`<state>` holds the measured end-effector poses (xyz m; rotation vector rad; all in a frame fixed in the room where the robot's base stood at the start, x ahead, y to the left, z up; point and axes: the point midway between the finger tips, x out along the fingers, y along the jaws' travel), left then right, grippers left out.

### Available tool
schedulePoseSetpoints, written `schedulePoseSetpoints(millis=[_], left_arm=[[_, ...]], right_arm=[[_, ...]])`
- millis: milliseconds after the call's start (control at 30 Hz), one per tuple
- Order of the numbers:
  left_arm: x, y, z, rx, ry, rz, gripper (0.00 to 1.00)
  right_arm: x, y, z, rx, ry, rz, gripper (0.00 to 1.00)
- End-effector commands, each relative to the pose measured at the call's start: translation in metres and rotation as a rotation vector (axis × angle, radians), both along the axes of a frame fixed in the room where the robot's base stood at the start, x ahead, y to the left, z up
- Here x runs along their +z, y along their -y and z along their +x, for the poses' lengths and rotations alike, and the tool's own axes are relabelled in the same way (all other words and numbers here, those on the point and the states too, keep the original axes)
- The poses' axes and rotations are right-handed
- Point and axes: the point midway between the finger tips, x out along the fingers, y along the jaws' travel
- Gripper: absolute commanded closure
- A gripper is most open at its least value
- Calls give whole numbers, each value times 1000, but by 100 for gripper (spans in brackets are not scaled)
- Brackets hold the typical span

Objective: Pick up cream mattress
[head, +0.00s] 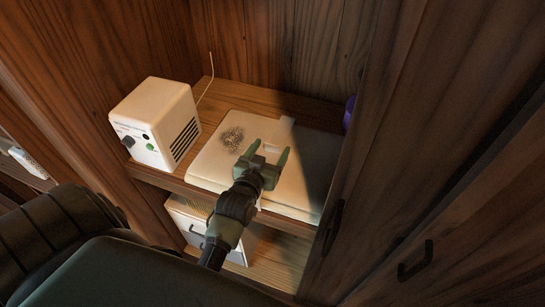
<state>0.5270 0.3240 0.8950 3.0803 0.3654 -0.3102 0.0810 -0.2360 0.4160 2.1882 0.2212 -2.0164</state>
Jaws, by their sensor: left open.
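The cream mattress (220,160) looks like a flat, cream, folded pad with a dark speckled patch on top. It lies on the wooden shelf in the open cupboard. My left gripper (268,158) is over the middle of the pad with its green fingers apart and nothing visible between them. I cannot tell whether the fingers touch the pad. The gripper and arm hide part of its front edge. My right gripper is not in view.
A white box-shaped device (155,118) with a knob and vents stands left of the pad. A purple object (348,112) is at the right. A lower shelf holds a pale box (190,218). A wooden door with a dark handle (415,261) stands at right.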

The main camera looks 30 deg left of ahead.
Motion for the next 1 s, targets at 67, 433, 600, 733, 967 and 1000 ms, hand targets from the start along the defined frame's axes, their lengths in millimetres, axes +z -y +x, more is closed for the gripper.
schedulePoseSetpoints(millis=[67,433,600,733,967,1000], left_arm=[[-1,-1,3,0,0,0,29],[-1,-1,2,0,0,0,82],[-1,-1,2,0,0,0,100],[4,-1,3,1,10,3,100],[8,-1,3,1,11,3,100],[10,-1,3,1,12,3,100]], right_arm=[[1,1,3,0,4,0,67],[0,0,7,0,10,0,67],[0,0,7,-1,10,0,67],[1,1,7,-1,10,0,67],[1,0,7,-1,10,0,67],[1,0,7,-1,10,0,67]])
